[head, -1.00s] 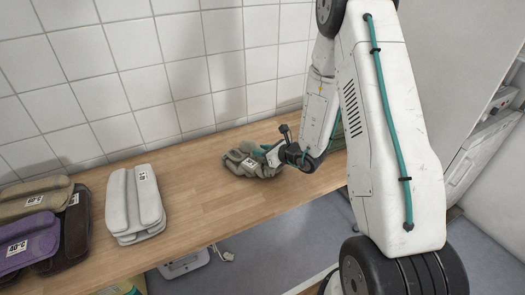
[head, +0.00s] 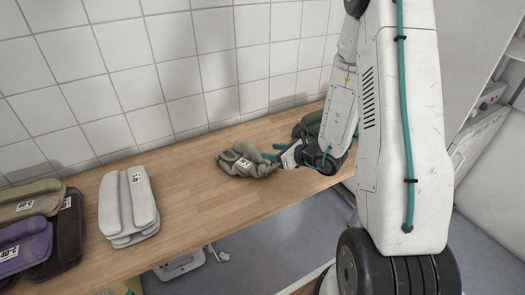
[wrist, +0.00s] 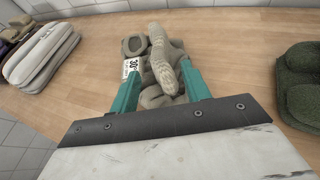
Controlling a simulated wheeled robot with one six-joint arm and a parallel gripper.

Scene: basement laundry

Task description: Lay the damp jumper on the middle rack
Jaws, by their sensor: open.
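A crumpled grey-beige knitted garment (head: 247,160) with a white label lies on the wooden counter; in the wrist view the label on this garment (wrist: 157,68) reads 30. It looks like the jumper, though dampness cannot be told. My gripper (head: 275,156) is low over the counter at the garment's right side. In the wrist view my gripper (wrist: 160,90) is open, its teal fingers apart on either side of the garment's near part. Whether they touch it I cannot tell. No rack shows in either view.
A dark green bundle (wrist: 300,88) lies right of my gripper on the wooden counter (head: 185,180). A light grey folded stack (head: 128,205) stands to the left, with beige (head: 25,200), purple (head: 22,247) and dark brown (head: 68,237) folded items further left. The tiled wall (head: 180,65) bounds the back.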

